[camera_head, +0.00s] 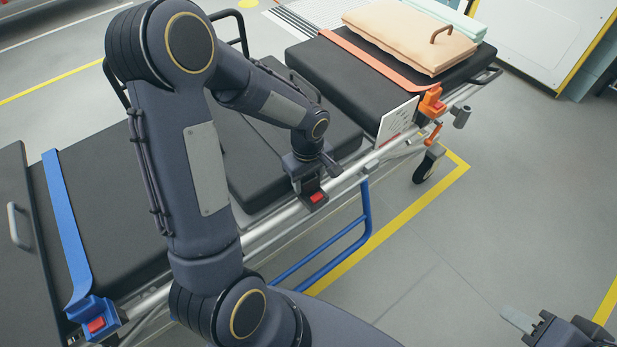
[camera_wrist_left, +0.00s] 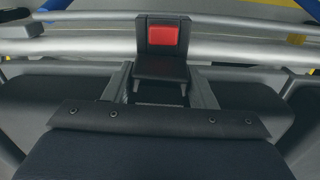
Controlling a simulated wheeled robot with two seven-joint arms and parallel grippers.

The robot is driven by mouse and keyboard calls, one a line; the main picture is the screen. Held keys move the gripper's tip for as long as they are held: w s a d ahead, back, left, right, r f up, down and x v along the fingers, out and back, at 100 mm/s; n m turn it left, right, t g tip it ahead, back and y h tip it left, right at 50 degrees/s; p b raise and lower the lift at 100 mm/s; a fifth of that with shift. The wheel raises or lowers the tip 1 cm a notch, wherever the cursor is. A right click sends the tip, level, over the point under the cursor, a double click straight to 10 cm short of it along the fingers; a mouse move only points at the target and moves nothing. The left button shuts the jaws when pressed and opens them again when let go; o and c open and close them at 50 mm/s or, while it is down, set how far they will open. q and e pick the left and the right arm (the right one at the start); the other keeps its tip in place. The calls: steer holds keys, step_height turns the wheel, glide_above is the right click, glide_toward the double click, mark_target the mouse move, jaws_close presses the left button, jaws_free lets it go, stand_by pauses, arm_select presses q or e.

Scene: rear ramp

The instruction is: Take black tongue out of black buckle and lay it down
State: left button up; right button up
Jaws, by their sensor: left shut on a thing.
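The black buckle (camera_head: 312,203) with its red button is on the stretcher's near side rail in the head view. In the left wrist view the black buckle (camera_wrist_left: 154,29) stands upright at top centre. My left gripper (camera_head: 308,182) is right at it from above. The left wrist view shows its two grey fingers (camera_wrist_left: 160,88) shut on the black tongue (camera_wrist_left: 160,70), which is directly against the buckle. How deep the tongue sits is hidden. My right gripper (camera_head: 520,322) is at the lower right, partly cut off, away from the stretcher.
A blue strap (camera_head: 65,220) ends at a blue buckle (camera_head: 95,318) at left. An orange strap (camera_head: 370,60) ends at an orange buckle (camera_head: 432,103). A blue side frame (camera_head: 330,247) hangs below the rail; the right floor is clear.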

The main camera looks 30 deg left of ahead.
mark_target(309, 177)
arm_select(q)
steer(key=o, duration=0.3)
steer(key=c, duration=0.6)
steer(key=shift+o, duration=0.2)
steer(key=shift+r, duration=0.1)
steer(key=shift+r, duration=0.1)
steer(key=shift+r+p, duration=2.2)
steer(key=shift+r, duration=0.75)
step_height(309, 177, up, 8)
steer(key=p, duration=0.6)
